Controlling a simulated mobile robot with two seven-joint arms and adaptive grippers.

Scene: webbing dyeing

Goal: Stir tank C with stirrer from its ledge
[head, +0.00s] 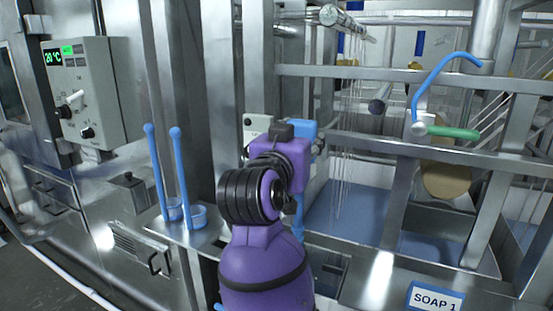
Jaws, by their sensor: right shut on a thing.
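My right gripper (292,150) is at the middle of the head view, mostly hidden behind my own purple wrist. It is shut on a blue thing, likely the stirrer (298,218); a blue part shows above and right of the wrist, and a thin blue part hangs below. Its lower end is hidden by my arm. Just behind and right of it is an open tank (345,215) with a bluish inside. No tank C label is readable. My left gripper is not in view.
Two blue long-handled cups (172,208) (197,215) stand on a metal ledge (215,238) at left. A control box (92,90) reads 20 °C. Steel posts and a crossbar (390,147) frame the tank. A blue handle with a green grip (450,132) is at right, above a SOAP 1 sign (435,298).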

